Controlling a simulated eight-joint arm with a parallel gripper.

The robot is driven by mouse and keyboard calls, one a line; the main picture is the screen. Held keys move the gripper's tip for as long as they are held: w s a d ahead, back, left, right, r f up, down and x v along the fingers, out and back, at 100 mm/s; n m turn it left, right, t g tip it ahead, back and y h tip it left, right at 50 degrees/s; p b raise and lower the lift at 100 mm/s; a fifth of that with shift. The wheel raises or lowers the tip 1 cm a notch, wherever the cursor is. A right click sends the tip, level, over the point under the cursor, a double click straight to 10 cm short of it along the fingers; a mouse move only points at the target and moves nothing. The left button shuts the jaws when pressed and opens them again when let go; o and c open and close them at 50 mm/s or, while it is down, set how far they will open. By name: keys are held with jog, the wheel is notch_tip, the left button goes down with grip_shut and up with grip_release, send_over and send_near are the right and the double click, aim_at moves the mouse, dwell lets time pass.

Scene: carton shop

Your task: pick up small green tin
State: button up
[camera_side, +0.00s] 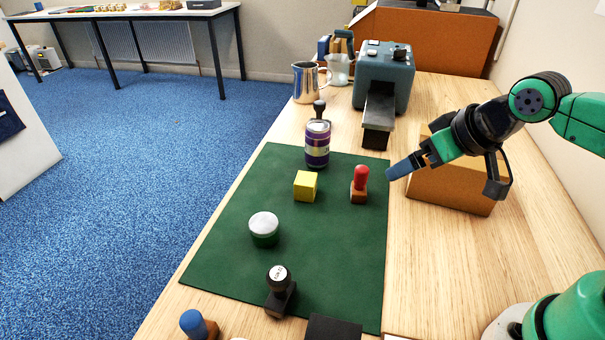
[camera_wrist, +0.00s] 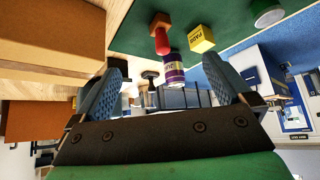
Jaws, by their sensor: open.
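The small green tin (camera_side: 264,230) with a silver lid stands on the green mat (camera_side: 340,270), left of the mat's middle in the side view. In the wrist view the tin (camera_wrist: 268,14) is at the top right edge, partly cut off. My gripper (camera_side: 393,174) is above the right edge of the mat, up and to the right of the tin, well apart from it. In the wrist view its two blue fingers (camera_wrist: 172,90) are spread wide, with nothing held between them.
On the mat stand a yellow cube (camera_side: 305,186), a red-handled stamp (camera_side: 359,185), a purple tin (camera_side: 317,143) and a black stamp (camera_side: 280,290). A cardboard box (camera_side: 450,188) stands below my arm. Bare mat surrounds the green tin.

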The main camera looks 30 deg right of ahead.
jog(key=w+a+m+g+y, duration=0.1)
jog(key=w+a+m+y, duration=0.2)
jog(key=w+a+m, duration=0.15)
jog(key=m+g+y, duration=0.3)
jog(key=m+y, duration=0.4)
jog(key=m, duration=0.4)
send_near(264, 226)
jog(key=w, duration=0.1)
jog(key=w+f, duration=0.1)
jog(key=w, duration=0.1)
jog(key=shift+f, duration=0.3)
jog(key=f+m+y, duration=0.1)
jog(key=a+f+m+y, duration=0.1)
jog(key=a+f+m+g+y, duration=0.1)
jog(key=m, duration=0.1)
jog(key=shift+s+a+f, duration=0.1)
jog(key=shift+s+f, duration=0.2)
jog(key=shift+f, duration=0.1)
jog(key=shift+a+f, duration=0.3)
jog(key=shift+a, duration=0.2)
jog(key=shift+x, duration=2.3)
jog(key=shift+r, duration=0.1)
jog(key=c, duration=1.4)
jog(key=shift+r, duration=0.15)
